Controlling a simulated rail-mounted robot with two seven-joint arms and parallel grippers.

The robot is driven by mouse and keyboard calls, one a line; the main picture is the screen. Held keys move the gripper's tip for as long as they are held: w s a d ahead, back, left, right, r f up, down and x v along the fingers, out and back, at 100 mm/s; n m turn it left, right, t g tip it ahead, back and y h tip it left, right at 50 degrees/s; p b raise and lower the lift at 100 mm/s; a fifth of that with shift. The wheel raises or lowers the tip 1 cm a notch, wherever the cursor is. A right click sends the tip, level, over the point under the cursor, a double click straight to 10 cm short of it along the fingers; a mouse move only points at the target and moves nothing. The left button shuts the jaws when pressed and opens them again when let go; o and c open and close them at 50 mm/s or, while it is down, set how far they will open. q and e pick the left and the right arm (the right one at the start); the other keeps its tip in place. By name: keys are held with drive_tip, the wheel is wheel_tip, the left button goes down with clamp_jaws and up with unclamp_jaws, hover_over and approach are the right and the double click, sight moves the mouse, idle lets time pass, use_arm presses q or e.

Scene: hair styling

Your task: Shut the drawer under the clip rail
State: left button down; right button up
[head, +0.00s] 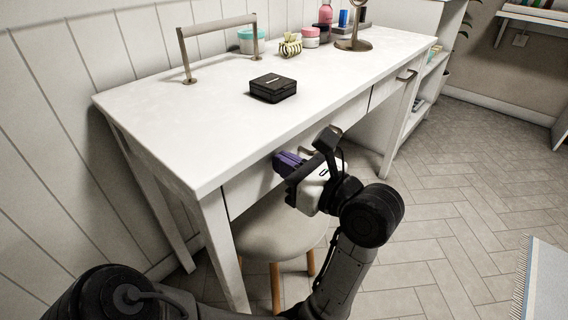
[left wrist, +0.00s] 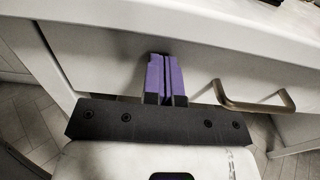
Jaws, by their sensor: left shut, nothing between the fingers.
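The clip rail (head: 217,26), a bar on two posts, stands at the back left of the white desk (head: 190,130). The pale drawer front (head: 246,188) is under the desk top's front edge, partly hidden by my left gripper in the head view. In the left wrist view the drawer front (left wrist: 105,62) fills the middle, with a bronze bar handle (left wrist: 255,106) to the right. My left gripper (head: 278,160) is shut and empty, its purple fingers (left wrist: 163,62) pointing at the front, left of the handle. I cannot tell whether they touch it. No clear drawer gap shows.
A black box (head: 273,88) lies on the desk. A striped clip (head: 290,45), jars and a round mirror (head: 353,30) stand behind. A round stool (head: 280,232) is under the desk, close below my left gripper.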

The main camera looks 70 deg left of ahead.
use_arm(q)
drive_tip(key=p+v, duration=0.1)
drive_tip(key=v, duration=1.2)
drive_tip(key=shift+w+d+p, duration=0.15)
drive_tip(key=shift+d+p, duration=0.15)
drive_tip(key=shift+p, duration=0.1)
